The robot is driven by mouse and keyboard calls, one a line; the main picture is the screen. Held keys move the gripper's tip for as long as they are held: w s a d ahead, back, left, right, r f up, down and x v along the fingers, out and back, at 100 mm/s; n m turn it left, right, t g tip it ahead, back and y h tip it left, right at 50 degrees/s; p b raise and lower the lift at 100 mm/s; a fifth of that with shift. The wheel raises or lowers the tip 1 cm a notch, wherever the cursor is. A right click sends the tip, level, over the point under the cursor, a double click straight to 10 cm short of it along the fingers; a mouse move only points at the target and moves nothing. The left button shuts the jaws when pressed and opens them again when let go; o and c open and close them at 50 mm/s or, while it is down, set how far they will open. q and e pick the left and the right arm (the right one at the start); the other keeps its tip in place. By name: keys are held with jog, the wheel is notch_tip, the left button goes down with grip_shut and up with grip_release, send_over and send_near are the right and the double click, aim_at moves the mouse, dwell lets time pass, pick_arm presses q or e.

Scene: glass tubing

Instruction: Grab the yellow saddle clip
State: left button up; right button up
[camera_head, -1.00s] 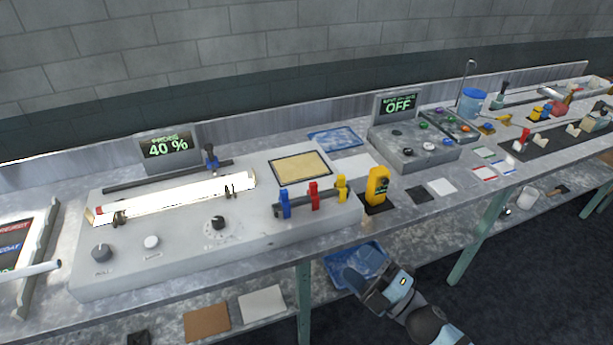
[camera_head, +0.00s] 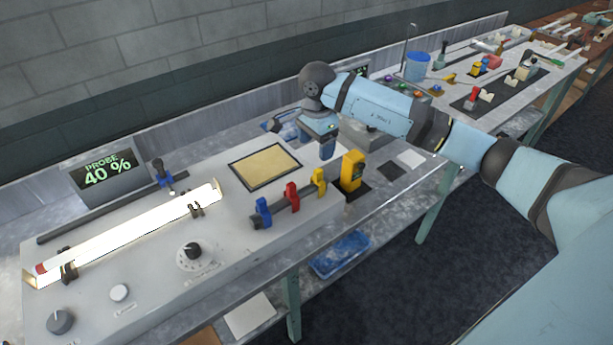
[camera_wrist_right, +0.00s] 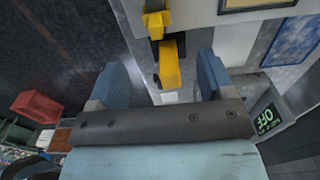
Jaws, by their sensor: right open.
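The yellow saddle clip (camera_head: 319,182) sits at the right end of a short dark rail, beside the red clip (camera_head: 291,196) and the blue clip (camera_head: 263,212). My right gripper (camera_head: 303,137) is open and empty, above and behind the clip row. In the right wrist view, a yellow piece that looks like the clip (camera_wrist_right: 155,20) shows at the top, beyond the fingertips. The yellow handheld meter (camera_wrist_right: 169,65) shows between the open fingers there. My left gripper is not in view.
The yellow meter (camera_head: 352,170) stands just right of the clip. A tan pad (camera_head: 265,166) lies behind the rail. A bright glass tube (camera_head: 130,232) rests on holders at left. A blue tray (camera_head: 341,254) lies on the lower shelf.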

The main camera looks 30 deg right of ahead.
aim_at(317, 170)
notch_tip(317, 170, down, 6)
jog(key=shift+s+f+p, duration=0.1)
jog(key=shift+s+p, duration=0.05)
jog(key=shift+p, duration=0.45)
jog(key=shift+f, duration=0.35)
jog(key=shift+s+d+f+p, duration=0.1)
jog(key=shift+f+p, duration=0.35)
jog(key=shift+f, duration=0.1)
notch_tip(317, 170, down, 4)
jog(key=shift+s+d+r+p, duration=0.1)
jog(key=shift+d+r+p, duration=0.1)
jog(key=shift+p, duration=0.45)
jog(key=shift+f, duration=0.35)
jog(key=shift+c, duration=0.4)
jog(key=c, duration=0.9)
